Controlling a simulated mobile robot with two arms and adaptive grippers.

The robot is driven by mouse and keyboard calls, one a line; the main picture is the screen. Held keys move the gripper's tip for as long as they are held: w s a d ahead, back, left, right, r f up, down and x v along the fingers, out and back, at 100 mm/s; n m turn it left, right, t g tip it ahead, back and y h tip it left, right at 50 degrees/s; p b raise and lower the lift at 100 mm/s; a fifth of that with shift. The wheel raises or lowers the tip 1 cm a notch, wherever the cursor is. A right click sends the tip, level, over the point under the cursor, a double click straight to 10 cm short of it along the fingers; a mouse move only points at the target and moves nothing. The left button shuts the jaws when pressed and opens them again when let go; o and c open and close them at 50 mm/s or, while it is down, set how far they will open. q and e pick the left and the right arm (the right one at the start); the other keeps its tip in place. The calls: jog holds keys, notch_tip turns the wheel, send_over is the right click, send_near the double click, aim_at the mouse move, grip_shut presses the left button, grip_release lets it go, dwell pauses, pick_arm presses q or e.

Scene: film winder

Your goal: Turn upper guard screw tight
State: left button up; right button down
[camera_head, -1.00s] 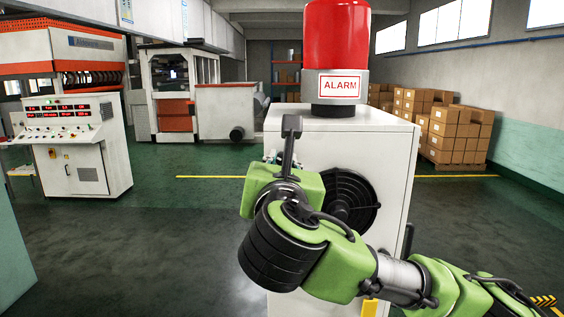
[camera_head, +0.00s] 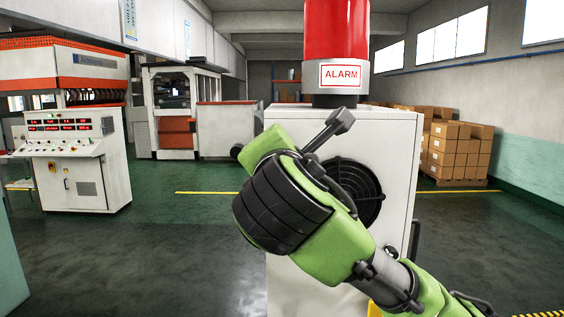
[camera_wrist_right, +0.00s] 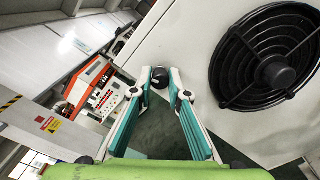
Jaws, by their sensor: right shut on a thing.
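In the right wrist view, my right gripper (camera_wrist_right: 160,78) has its two teal-and-white fingers shut on a small round black knob, which I take as the upper guard screw (camera_wrist_right: 160,74). It sits between the fingertips, beside the white cabinet (camera_wrist_right: 190,40). How far the screw is seated cannot be told. The wrist stands in front of the left part of the white cabinet (camera_head: 400,150). My left gripper is not in view.
A black fan grille (camera_head: 368,200) is on the cabinet's face, partly behind my right arm. A red alarm light (camera_head: 337,40) stands on top. A control console (camera_head: 75,165) is at the left and stacked boxes (camera_head: 458,150) at the right. The floor between is clear.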

jog(key=shift+f+m+b, duration=0.1)
jog(key=shift+m+b, duration=4.3)
jog(key=shift+m, duration=3.4)
jog(key=c, duration=1.9)
grip_release()
